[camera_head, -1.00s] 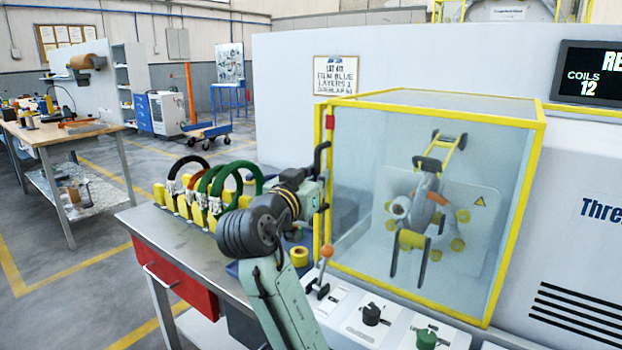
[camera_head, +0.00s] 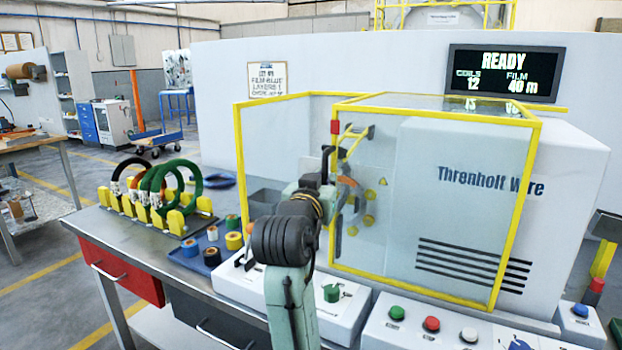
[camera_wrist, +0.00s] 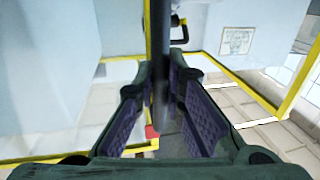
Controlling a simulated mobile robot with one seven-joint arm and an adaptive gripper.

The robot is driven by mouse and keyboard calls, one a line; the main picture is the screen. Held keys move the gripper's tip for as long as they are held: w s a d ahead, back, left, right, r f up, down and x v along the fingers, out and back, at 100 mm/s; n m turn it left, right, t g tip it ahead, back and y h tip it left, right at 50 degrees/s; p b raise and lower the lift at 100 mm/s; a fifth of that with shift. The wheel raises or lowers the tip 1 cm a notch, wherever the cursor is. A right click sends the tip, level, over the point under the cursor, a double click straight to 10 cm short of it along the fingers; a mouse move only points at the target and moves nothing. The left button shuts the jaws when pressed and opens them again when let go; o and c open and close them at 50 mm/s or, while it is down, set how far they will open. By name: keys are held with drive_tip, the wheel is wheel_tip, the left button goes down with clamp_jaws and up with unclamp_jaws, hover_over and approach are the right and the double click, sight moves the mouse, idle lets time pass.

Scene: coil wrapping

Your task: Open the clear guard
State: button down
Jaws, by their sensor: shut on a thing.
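The clear guard (camera_head: 450,215) has a yellow frame and stands swung partly open toward the right, its free edge away from the yellow frame (camera_head: 239,150) at the left. The machine's lettering shows through its panel. My gripper (camera_head: 327,177) is at the guard's free edge, shut on the black handle (camera_head: 327,156). In the wrist view, the dark handle bar (camera_wrist: 160,75) runs between the two fingers of my gripper (camera_wrist: 160,112). The fingers' contact with the bar is partly hidden in the head view by my arm.
The winding head (camera_head: 368,205) shows behind the guard. A control panel with a green knob (camera_head: 332,292) lies below. A rack of coils (camera_head: 155,205) and several tape rolls (camera_head: 191,247) stand on the bench at left. The display (camera_head: 503,73) reads READY.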

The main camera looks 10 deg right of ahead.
drive_tip(key=s+d, duration=0.2)
drive_tip(key=d, duration=0.1)
drive_tip(key=s+d, duration=0.2)
drive_tip(key=d, duration=0.1)
drive_tip(key=s+d, duration=0.2)
drive_tip(key=d, duration=0.1)
drive_tip(key=shift+s+p, duration=0.3)
drive_tip(key=shift+p, duration=0.05)
drive_tip(key=shift+r, duration=0.1)
drive_tip(key=c, duration=1.6)
unclamp_jaws()
drive_tip(key=shift+c, duration=0.2)
drive_tip(key=shift+a, duration=0.1)
drive_tip(key=v, duration=0.7)
drive_tip(key=shift+s, duration=0.2)
